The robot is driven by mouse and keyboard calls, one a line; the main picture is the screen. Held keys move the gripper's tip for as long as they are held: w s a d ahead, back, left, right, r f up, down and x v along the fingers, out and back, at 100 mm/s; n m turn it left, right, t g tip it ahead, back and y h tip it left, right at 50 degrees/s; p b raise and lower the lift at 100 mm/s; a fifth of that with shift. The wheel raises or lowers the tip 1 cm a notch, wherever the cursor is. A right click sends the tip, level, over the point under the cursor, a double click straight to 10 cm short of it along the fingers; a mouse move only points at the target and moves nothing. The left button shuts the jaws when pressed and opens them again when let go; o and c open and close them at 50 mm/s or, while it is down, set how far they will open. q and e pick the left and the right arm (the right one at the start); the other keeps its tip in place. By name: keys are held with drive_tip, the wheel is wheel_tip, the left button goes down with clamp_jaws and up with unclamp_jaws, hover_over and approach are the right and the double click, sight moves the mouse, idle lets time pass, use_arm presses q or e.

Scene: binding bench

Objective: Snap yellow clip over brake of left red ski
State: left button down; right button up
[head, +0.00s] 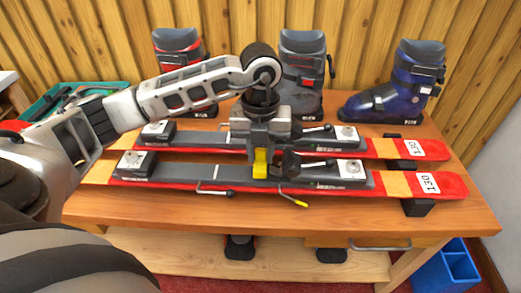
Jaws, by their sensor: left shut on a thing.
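Two red and orange skis lie side by side across the bench, a far ski (385,147) and a near ski (398,184). Each carries a dark grey binding. Which one is the task's left ski, I cannot tell. Thin brake arms (216,191) stick out at the near ski's front edge; another brake arm (293,200) has a yellow tip. My left gripper (262,158) points down and is shut on the yellow clip (260,168), over the near ski's binding. The gripper hides part of both bindings. Whether the clip touches the binding, I cannot tell. My right gripper is out of view.
Red (180,50), grey (302,70) and blue (392,95) boots stand along the back of the wooden bench (455,215). A green tray (45,108) with tools is at the back left. A blue bin (445,270) stands at the lower right. The bench's front strip is clear.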

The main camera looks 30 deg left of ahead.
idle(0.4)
use_arm(q)
drive_tip(key=shift+f+b, duration=0.85)
drive_tip(key=shift+f, duration=0.15)
idle(0.4)
drive_tip(key=c, duration=0.6)
unclamp_jaws()
